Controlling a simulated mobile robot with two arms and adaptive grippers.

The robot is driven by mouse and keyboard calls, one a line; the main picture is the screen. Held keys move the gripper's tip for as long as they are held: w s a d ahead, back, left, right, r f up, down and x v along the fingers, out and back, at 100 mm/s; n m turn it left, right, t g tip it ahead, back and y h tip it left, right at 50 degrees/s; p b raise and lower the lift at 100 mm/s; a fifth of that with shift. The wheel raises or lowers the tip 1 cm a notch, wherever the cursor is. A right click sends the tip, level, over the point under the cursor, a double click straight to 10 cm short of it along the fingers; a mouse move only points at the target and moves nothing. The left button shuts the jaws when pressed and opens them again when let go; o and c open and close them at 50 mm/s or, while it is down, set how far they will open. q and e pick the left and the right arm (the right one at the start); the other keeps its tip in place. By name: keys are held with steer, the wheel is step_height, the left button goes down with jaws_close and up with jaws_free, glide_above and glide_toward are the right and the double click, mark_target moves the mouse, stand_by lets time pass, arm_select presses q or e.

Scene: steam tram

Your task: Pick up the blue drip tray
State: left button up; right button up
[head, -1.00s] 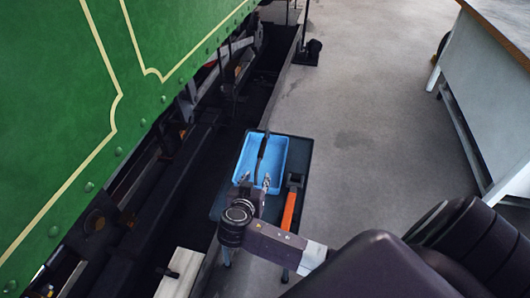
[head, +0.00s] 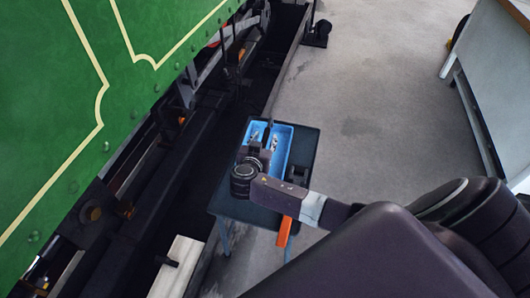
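The blue drip tray (head: 284,151) sits on a small dark table (head: 306,148) beside the green tram. My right gripper (head: 264,139) is over the tray, with its wrist covering the tray's near left part. Its two fingertips show apart against the blue, so it looks open. I cannot tell whether the fingers touch the tray. A thin dark object (head: 270,127) shows at the tray's far part, partly hidden by the gripper. My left gripper is out of view.
A grey workbench (head: 490,90) stands at right. Grey floor between is clear.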

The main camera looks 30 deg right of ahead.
steer(key=shift+w+d+f, duration=0.25)
steer(key=shift+w+d, duration=0.1)
steer(key=shift+d, duration=0.05)
jaws_close()
steer(key=shift+r, duration=0.1)
